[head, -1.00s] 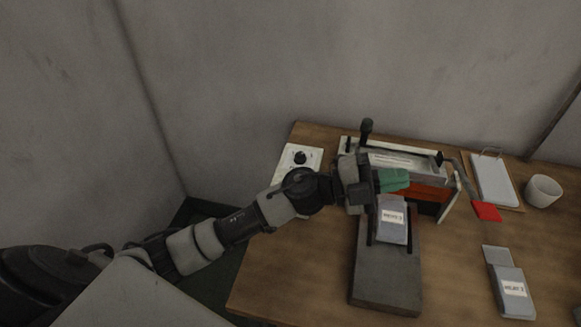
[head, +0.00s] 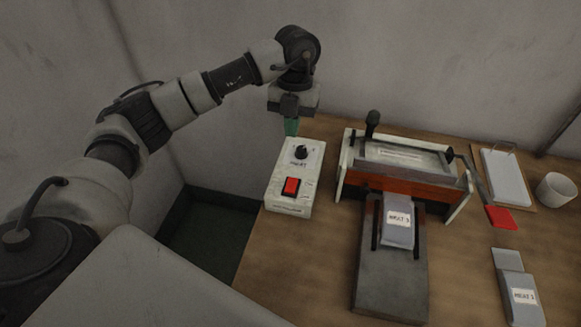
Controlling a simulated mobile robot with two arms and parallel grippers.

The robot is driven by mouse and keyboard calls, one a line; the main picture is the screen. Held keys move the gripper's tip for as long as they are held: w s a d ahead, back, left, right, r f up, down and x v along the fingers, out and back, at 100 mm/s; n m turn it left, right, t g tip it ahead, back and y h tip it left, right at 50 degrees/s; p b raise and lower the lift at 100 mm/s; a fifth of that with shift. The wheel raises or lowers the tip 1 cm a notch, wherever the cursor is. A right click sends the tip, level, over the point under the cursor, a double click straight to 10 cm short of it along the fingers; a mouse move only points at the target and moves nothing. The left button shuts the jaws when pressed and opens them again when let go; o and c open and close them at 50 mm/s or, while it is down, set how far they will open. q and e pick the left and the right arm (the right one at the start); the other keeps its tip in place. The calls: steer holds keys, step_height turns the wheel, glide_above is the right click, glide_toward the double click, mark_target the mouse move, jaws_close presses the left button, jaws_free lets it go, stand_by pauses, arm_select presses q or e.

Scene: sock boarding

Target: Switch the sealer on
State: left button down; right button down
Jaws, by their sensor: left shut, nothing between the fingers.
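A white control box (head: 275,185) stands at the left edge of the table, with a black dial (head: 301,152) on its sloped top and a red rocker switch (head: 291,187) nearer the front. The sealer (head: 405,185), with a red-orange front, a pale frame and a black upright handle, stands to the right of the box. My left gripper (head: 291,128) is shut and empty. It points down over the back of the control box, behind the dial, and seems apart from the switch. Which position the switch is in, I cannot tell. My right gripper is not in view.
A grey stand (head: 388,285) holds a labelled packet (head: 398,222) against the sealer's front. Another labelled packet (head: 521,295), a red-ended lever (head: 500,217), a clipboard (head: 504,178) and a white cup (head: 556,189) are to the right. Bare table (head: 310,255) lies in front of the box.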

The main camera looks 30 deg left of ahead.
arm_select(q)
steer(key=shift+s, duration=0.1)
steer(key=p, duration=0.3)
glide_above(290, 182)
steer(key=x, duration=0.3)
steer(key=w+x, duration=0.1)
steer(key=x, duration=0.2)
steer(key=w+x, duration=0.1)
steer(key=x, duration=0.2)
steer(key=shift+s+a+f, duration=0.1)
steer(key=shift+a+f, duration=0.1)
steer(key=shift+a, duration=0.1)
steer(key=f, duration=0.3)
steer(key=shift+w+f+p, duration=0.25)
steer(key=shift+w+p, duration=0.05)
steer(key=shift+p, duration=0.05)
steer(key=shift+w+f, duration=0.1)
steer(key=shift+f, duration=0.4)
steer(key=shift+a, duration=0.1)
